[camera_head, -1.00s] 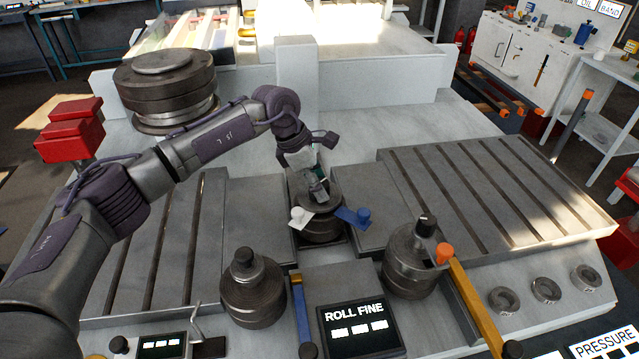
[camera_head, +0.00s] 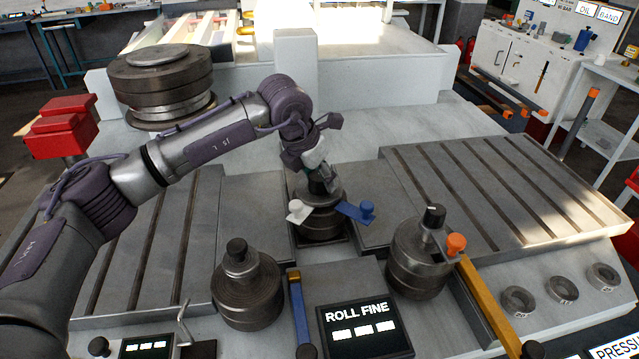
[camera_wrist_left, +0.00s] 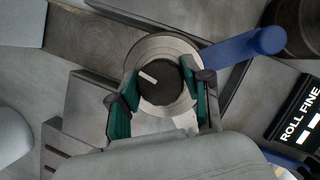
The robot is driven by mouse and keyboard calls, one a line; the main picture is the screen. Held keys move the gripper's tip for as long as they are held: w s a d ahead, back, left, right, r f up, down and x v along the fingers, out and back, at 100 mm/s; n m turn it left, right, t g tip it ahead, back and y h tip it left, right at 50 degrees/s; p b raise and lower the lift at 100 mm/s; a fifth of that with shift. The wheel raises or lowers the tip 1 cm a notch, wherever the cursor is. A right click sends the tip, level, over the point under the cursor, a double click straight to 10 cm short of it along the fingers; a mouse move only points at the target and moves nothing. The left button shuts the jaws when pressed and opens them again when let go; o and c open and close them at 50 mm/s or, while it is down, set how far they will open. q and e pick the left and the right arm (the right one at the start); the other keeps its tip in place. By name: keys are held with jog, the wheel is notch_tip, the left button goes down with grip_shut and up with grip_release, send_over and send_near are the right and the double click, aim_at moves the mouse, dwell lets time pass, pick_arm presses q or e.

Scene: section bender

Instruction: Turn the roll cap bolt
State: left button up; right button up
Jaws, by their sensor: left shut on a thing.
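The roll cap bolt (camera_wrist_left: 162,83) is a dark round knob with a white mark, on top of the middle roll (camera_head: 322,222) between the two grooved tables. In the wrist view its pale metal ring (camera_wrist_left: 165,50) surrounds it. My left gripper (camera_head: 323,184) reaches down onto it from above. In the left wrist view the green-padded fingers (camera_wrist_left: 161,98) stand on both sides of the bolt and are shut on it. In the head view the gripper hides most of the bolt. My right gripper is not in view.
A white tab (camera_head: 299,211) and a blue lever (camera_head: 356,211) sit beside the middle roll. Two more rolls (camera_head: 247,290) (camera_head: 417,262) stand in front, with the ROLL FINE panel (camera_head: 362,327) between them. An orange-knobbed lever (camera_head: 482,295) is at right.

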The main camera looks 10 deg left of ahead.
pick_arm(q)
jog(key=shift+n+y+b, duration=0.3)
jog(key=shift+n+b, duration=0.2)
jog(key=shift+n, duration=0.2)
jog(key=o, duration=1.2)
jog(key=shift+c, duration=0.2)
jog(key=v, duration=1.2)
jog(key=shift+r, duration=0.1)
